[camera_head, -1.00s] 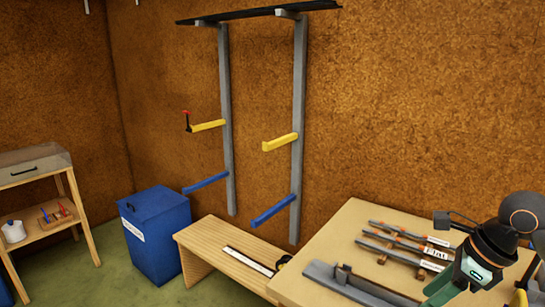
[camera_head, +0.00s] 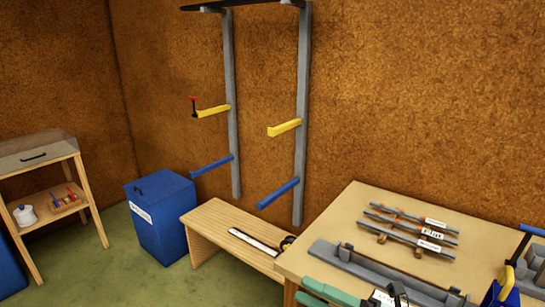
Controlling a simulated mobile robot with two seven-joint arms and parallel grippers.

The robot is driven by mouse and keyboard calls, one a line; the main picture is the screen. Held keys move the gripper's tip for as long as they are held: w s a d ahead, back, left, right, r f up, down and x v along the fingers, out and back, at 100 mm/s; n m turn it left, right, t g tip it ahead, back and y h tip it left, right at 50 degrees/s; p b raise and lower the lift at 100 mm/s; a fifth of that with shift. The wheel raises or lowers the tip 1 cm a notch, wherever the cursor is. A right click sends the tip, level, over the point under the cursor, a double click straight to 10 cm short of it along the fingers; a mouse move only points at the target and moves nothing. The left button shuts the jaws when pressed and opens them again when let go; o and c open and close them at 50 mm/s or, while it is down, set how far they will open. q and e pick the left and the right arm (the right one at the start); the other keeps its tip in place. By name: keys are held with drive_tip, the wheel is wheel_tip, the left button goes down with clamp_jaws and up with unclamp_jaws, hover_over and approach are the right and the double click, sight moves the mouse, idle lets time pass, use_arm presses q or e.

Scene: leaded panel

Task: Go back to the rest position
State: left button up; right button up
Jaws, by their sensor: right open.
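My left gripper is not in view.
Labelled grey strips (camera_head: 410,229) lie on the table, behind a long grey fixture (camera_head: 375,267). A blue and yellow tool (camera_head: 506,283) is at the right. A low bench (camera_head: 215,224), a blue bin (camera_head: 163,222) and a wall rack (camera_head: 301,110) stand beyond.

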drive_tip(key=s+d+f+m+t+h+p, duration=0.1)
drive_tip(key=d+f+m+t+h, duration=0.3)
drive_tip(key=f+m+h, duration=0.55)
drive_tip(key=s+d+f+m+t+h, duration=0.1)
drive_tip(key=d+f+m+t+h, duration=0.25)
drive_tip(key=f+m, duration=0.65)
drive_tip(key=s+d+f+m+g+h+p, duration=0.1)
drive_tip(key=s+d+f+m+g+h, duration=0.1)
drive_tip(key=s+f+m+g, duration=0.4)
drive_tip(key=s+f+m+h, duration=0.1)
drive_tip(key=s+f+m, duration=0.3)
drive_tip(key=s, duration=0.2)
drive_tip(key=shift+d, duration=0.15)
drive_tip(key=shift+s+f+m, duration=0.1)
drive_tip(key=shift+m, duration=0.15)
